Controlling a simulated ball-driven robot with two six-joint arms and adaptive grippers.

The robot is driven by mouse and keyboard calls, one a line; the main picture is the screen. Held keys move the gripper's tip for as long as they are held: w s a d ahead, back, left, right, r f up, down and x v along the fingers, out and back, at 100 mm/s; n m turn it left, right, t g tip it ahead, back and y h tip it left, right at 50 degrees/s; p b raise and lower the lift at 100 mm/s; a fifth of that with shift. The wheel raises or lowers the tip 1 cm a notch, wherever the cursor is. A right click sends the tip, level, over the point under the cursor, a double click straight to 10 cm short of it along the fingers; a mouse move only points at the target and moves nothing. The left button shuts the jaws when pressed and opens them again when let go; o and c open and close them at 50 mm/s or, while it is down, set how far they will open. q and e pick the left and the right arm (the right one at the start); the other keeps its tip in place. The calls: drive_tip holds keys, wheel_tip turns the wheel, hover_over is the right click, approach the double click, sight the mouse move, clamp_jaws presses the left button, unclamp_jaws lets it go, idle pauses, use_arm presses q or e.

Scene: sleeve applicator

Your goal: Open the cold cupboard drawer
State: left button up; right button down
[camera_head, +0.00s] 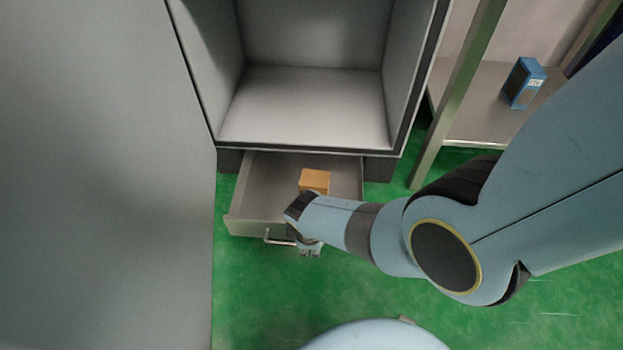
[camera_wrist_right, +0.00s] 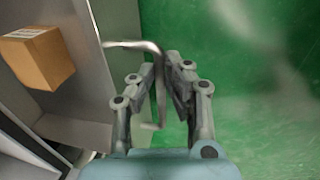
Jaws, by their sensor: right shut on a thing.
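The drawer (camera_head: 252,187) below the open cupboard (camera_head: 300,100) is pulled out, and its inside shows. Its bar handle (camera_head: 277,238) is on the front panel. In the right wrist view the handle (camera_wrist_right: 133,45) runs between the fingers of my right gripper (camera_wrist_right: 165,95), which is shut on it. In the head view my right gripper (camera_head: 308,248) is at the drawer's front, partly hidden by my wrist. An orange-brown box (camera_head: 314,181) lies in the drawer; it also shows in the right wrist view (camera_wrist_right: 38,58). My left gripper is not in view.
A large grey panel (camera_head: 100,180) fills the left side of the head view. A shelf (camera_head: 485,105) with a blue box (camera_head: 523,83) stands at the right. Green floor (camera_head: 260,290) is clear in front of the drawer.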

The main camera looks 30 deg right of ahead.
drive_tip(key=shift+s, duration=0.15)
drive_tip(key=c, duration=1.4)
unclamp_jaws()
drive_tip(key=shift+s+a+r, duration=0.15)
drive_tip(key=shift+s+r, duration=0.05)
drive_tip(key=shift+r, duration=1)
drive_tip(key=shift+s+a+r, duration=0.15)
drive_tip(key=shift+a+r, duration=0.05)
drive_tip(key=shift+r, duration=1.05)
drive_tip(key=shift+s+a+r, duration=0.15)
drive_tip(key=shift+s+r, duration=0.05)
drive_tip(key=shift+r, duration=1)
